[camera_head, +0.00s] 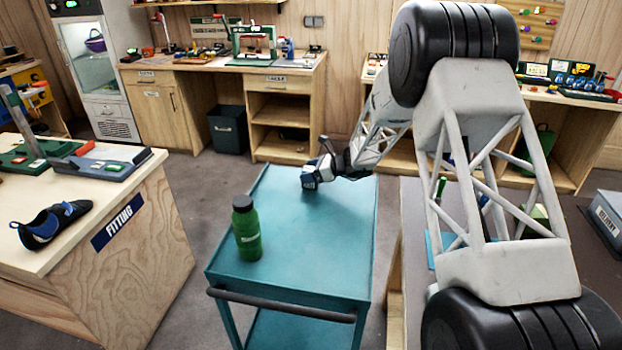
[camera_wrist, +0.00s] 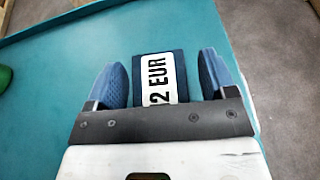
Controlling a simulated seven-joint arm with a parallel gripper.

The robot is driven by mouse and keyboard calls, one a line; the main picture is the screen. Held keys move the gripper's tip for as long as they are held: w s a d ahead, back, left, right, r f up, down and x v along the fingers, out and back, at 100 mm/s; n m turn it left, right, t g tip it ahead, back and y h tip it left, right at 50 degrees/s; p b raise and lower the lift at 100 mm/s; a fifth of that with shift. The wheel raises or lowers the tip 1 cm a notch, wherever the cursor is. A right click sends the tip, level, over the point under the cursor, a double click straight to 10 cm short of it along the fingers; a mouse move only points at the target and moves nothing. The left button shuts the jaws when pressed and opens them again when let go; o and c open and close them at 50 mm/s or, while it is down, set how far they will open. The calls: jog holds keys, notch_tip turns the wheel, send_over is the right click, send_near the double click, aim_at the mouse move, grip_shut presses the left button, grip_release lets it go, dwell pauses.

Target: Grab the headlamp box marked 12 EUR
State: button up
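The headlamp box (camera_wrist: 147,62) is dark blue with a white label; "2 EUR" shows, and any digit before it is hidden by my gripper's body. It lies on the teal cart top (camera_head: 300,222). My gripper (camera_wrist: 162,60) is open, with one blue pad on each side of the box. A narrow gap shows between the box and each pad. In the head view my gripper (camera_head: 318,172) is low over the far part of the cart top; the box cannot be clearly told from it there.
A green bottle (camera_head: 247,232) stands upright on the cart's left side, apart from my gripper. The cart has a dark handle (camera_head: 281,305) at its near edge. A fitting counter (camera_head: 112,262) with a shoe (camera_head: 50,224) stands to the left. The cart's near right top is clear.

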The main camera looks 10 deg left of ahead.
aim_at(310, 169)
jog(key=c, duration=1)
jog(key=shift+r, duration=0.1)
jog(key=shift+r, duration=0.7)
notch_tip(310, 169, up, 2)
jog(key=shift+r, duration=0.15)
jog(key=s+d, duration=0.2)
jog(key=s, duration=0.3)
jog(key=s+d, duration=0.2)
jog(key=s, duration=0.2)
jog(key=s+d+r, duration=0.1)
jog(key=s+d, duration=0.1)
jog(key=s, duration=0.3)
jog(key=shift+s+d, duration=0.15)
jog(key=shift+s, duration=0.2)
